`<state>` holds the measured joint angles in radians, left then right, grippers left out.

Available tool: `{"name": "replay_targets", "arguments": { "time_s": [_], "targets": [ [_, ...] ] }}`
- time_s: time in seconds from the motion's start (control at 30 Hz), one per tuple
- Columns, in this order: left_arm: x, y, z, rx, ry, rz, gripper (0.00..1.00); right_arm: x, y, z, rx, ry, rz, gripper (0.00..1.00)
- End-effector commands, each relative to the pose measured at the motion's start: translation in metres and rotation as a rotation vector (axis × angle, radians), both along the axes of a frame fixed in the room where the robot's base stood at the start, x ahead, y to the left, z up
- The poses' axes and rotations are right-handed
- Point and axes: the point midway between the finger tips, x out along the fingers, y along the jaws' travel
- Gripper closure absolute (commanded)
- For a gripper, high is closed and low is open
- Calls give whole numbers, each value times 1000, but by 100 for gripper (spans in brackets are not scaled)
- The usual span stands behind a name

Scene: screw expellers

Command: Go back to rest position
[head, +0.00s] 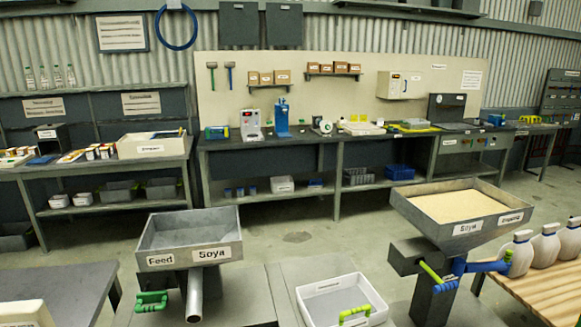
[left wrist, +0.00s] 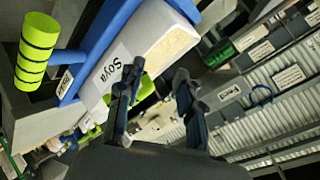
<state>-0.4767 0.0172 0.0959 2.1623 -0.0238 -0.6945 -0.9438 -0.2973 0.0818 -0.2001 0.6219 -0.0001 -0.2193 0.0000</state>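My left gripper (left wrist: 156,78) shows in the left wrist view with its two dark fingers spread apart and nothing clearly held between them. Beyond the fingers are a white Soya label (left wrist: 108,75), a blue part (left wrist: 95,45) and a green ribbed handle (left wrist: 36,50). Neither gripper shows in the head view. In the head view, an empty grey hopper (head: 190,235) labelled Feed and Soya stands at the left front. A second hopper (head: 440,226) labelled Soya, holding pale material (head: 460,204), stands at the right, with green and blue parts below it.
A white tray (head: 325,300) with a green item (head: 355,312) lies at front centre. White bottles (head: 545,248) stand on a wooden table (head: 550,290) at right. A dark table (head: 60,290) is at front left. Open floor lies before the long workbench (head: 270,140).

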Motion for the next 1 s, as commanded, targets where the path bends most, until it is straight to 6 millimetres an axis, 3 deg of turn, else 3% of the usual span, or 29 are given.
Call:
{"name": "replay_targets", "arguments": {
  "time_s": [0.3, 0.7, 1.0],
  "targets": [
    [-71, -46, -14, -384, 316, 234, 64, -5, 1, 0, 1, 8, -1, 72],
    [-157, -75, -10, -593, 603, 563, 64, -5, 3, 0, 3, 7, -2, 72],
    [-144, -77, -80, -584, 638, 580, 64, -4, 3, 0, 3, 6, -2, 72]
  ]
}}
